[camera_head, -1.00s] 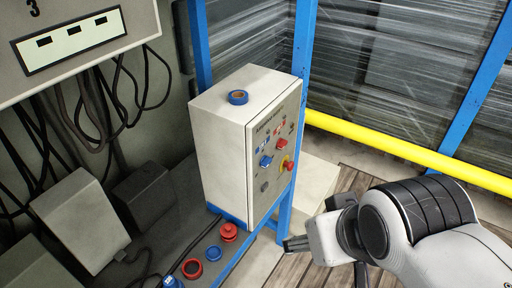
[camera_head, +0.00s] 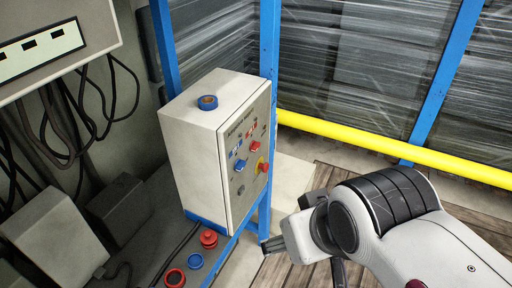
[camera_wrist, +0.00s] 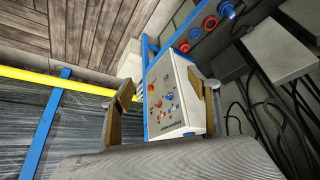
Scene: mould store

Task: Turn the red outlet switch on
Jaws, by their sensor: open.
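A pale control box (camera_head: 190,150) stands on a blue frame, its switch panel facing right. A red switch (camera_head: 251,148) sits on that panel, above a blue switch (camera_head: 241,166) and left of a red knob (camera_head: 263,167) on a yellow plate. Which way the red switch is turned is too small to tell. In the wrist view the panel (camera_wrist: 188,76) shows between my fingers, with the red switch (camera_wrist: 169,97) small in it. My gripper (camera_head: 272,245) is open and empty, below and in front of the box, touching nothing. It also spans the wrist view (camera_wrist: 165,92).
A yellow rail (camera_head: 390,147) and blue posts stand behind. Cables hang at left. Space right of the panel is free.

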